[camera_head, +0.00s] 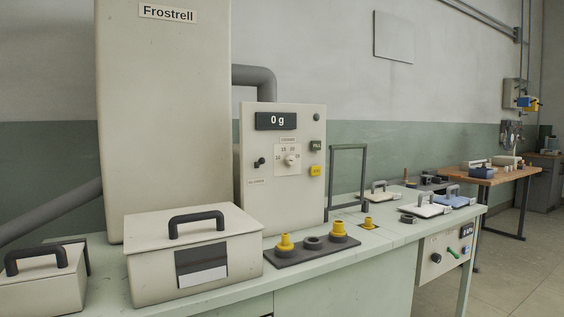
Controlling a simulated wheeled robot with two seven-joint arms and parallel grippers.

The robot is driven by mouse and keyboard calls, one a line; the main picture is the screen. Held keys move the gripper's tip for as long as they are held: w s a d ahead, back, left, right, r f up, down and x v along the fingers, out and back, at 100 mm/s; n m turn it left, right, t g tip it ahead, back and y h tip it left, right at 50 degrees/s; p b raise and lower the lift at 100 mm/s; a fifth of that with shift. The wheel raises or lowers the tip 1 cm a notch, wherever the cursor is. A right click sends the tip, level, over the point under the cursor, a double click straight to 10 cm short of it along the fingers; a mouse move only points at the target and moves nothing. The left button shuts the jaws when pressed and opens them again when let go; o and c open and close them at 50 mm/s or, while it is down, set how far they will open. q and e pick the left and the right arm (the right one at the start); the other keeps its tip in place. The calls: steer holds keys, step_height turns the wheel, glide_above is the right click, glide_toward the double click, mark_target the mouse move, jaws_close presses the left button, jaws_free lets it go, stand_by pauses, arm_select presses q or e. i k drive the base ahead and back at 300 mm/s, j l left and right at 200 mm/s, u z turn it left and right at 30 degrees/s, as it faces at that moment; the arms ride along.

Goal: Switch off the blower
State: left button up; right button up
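A light grey control panel (283,204) stands upright on the bench in the middle of the view. A small black toggle switch (260,162) sits at its lower left, above a small label (256,182) that seems to read BLOWER. I cannot tell clearly which way the toggle is set. A display (276,121) at the top reads 0 g. A dial (290,161) and two buttons, one dark (315,146) and one yellow (315,171), are to the right of the toggle. Neither of my grippers is in view.
A tall Frostrell cabinet (165,90) stands left of the panel. A lidded box (190,255) with a black handle and a dark tray (310,247) with yellow fittings are in front. A grey frame (348,147) stands right. Bare bench top shows beyond the tray.

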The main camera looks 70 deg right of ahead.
mark_target(262, 160)
steer(key=z, duration=2.1)
